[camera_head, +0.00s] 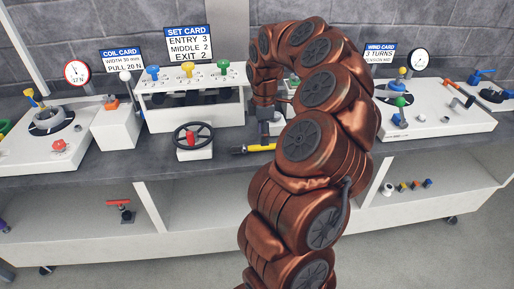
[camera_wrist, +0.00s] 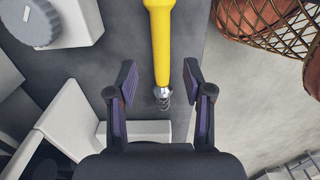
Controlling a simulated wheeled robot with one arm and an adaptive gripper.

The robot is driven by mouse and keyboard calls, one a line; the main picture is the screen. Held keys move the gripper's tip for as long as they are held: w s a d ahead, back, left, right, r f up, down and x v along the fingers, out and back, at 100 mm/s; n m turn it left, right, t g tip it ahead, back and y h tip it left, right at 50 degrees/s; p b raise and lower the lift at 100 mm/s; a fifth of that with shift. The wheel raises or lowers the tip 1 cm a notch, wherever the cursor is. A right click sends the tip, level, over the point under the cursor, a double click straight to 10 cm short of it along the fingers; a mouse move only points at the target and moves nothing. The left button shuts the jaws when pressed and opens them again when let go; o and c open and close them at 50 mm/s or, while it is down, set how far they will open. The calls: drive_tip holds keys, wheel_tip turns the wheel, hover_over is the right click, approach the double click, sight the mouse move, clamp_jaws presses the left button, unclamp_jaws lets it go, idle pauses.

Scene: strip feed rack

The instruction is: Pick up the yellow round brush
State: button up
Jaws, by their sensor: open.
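The yellow round brush shows in the wrist view (camera_wrist: 162,45) as a yellow handle with a metal ferrule at its lower end. It lies on the grey bench top near the front edge. In the head view, the brush (camera_head: 261,148) is a short yellow bar with a dark left end, partly hidden by my arm. My gripper (camera_wrist: 165,80) is open, with the ferrule end of the brush between its two fingers in the picture. No contact shows. In the head view the gripper is mostly hidden behind my arm.
A white block with a black handwheel (camera_head: 193,135) stands left of the brush. Behind is a white rack (camera_head: 190,117) with coloured knobs and a SET CARD sign (camera_head: 188,43). The bench's front edge (camera_wrist: 200,60) runs close beside the brush. A lower shelf (camera_head: 190,200) is below.

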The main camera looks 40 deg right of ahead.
sight(257, 148)
drive_tip(key=f, duration=0.2)
drive_tip(key=f+p, duration=0.1)
drive_tip(key=f, duration=0.1)
drive_tip(key=shift+s+f, duration=0.2)
drive_tip(key=shift+f, duration=0.1)
clamp_jaws()
